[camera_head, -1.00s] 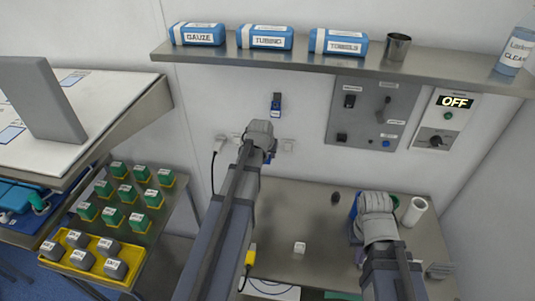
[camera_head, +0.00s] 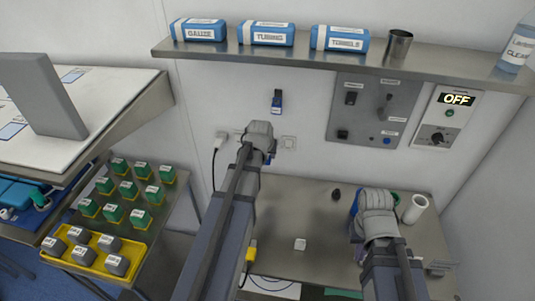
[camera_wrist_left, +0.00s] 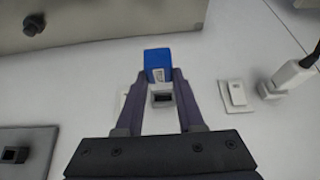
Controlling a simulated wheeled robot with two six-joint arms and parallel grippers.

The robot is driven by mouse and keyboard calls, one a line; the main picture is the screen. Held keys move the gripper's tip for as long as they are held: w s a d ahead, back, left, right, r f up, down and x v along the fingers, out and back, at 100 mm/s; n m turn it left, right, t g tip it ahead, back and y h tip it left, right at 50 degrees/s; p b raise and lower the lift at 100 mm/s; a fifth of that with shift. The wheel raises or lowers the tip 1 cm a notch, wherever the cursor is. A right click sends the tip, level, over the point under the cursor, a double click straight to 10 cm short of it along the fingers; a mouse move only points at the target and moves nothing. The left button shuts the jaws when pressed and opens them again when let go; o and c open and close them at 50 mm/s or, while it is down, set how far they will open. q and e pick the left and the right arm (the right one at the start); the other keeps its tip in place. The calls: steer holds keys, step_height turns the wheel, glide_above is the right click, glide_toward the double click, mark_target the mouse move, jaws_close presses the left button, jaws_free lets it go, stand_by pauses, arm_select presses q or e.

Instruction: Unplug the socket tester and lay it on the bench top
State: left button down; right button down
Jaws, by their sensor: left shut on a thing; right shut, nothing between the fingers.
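The socket tester (camera_wrist_left: 158,62), a blue block with a small white label, sits between the fingertips of my left gripper (camera_wrist_left: 160,84) in the left wrist view. The gripper is shut on it, close to the wall sockets. A small pale part with a dark opening shows between the fingers; I cannot tell whether the tester's pins are in the socket. In the head view my left gripper (camera_head: 264,146) hides most of the tester. The bench top (camera_head: 315,215) lies below. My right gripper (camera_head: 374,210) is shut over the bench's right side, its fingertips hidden.
A white plug (camera_head: 220,140) with a cable is left of my gripper; a socket (camera_head: 288,142) is right. A shelf (camera_head: 300,55) overhangs. The middle bench is mostly clear.

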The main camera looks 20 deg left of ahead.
mark_target(266, 162)
arm_select(q)
steer(key=r+p, duration=0.2)
steer(key=s+r+p, duration=0.1)
steer(key=r+p, duration=0.2)
steer(key=s+r+p, duration=0.1)
steer(key=r+p, duration=0.1)
steer(key=shift+d+r+p, duration=0.25)
steer(key=shift+r+p, duration=0.05)
steer(key=shift+p, duration=0.05)
stand_by(0.4)
steer(key=shift+f, duration=0.15)
step_height(266, 162, down, 10)
steer(key=b, duration=1)
steer(key=shift+r, duration=0.2)
